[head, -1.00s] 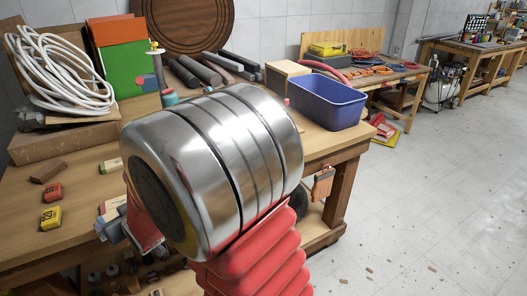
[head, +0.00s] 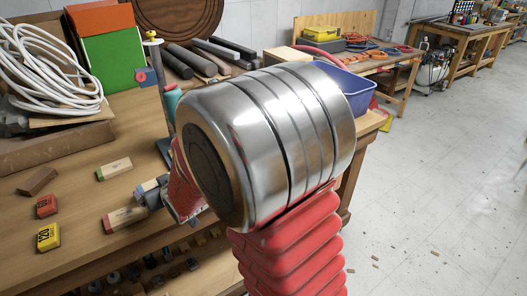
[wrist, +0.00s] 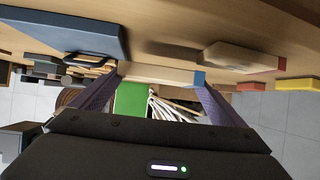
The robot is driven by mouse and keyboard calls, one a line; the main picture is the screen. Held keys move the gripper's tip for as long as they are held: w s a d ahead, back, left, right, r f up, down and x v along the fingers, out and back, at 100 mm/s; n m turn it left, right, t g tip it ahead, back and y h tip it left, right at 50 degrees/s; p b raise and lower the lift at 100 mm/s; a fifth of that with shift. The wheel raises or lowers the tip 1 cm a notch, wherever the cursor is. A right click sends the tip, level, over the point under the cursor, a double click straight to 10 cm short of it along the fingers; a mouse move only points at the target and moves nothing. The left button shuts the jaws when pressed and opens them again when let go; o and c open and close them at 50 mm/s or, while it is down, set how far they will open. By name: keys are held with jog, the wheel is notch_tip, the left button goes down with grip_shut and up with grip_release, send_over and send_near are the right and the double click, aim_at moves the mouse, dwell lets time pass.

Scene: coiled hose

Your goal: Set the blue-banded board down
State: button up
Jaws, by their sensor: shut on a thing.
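The blue-banded board (wrist: 155,73) is a pale wooden piece with a blue end. It lies across between the fingertips of my gripper (wrist: 158,82) in the wrist view, and the fingers are shut on it. In the head view the board (head: 149,187) shows only in part, low over the front of the workbench, beside my gripper (head: 175,207). The wrist view shows it close to the bench top (wrist: 165,47). I cannot tell whether it touches. My large metal wrist joint hides much of the gripper.
A red-banded board (head: 126,218) lies just left of the held one, and a green-banded board (head: 115,169) lies farther back. A stand (head: 158,90) rises behind. Red (head: 46,206) and yellow (head: 48,237) blocks lie left. A blue bin (head: 362,85) is at right.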

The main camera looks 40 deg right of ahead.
jog(key=shift+s+d, duration=0.1)
jog(key=shift+d, duration=0.15)
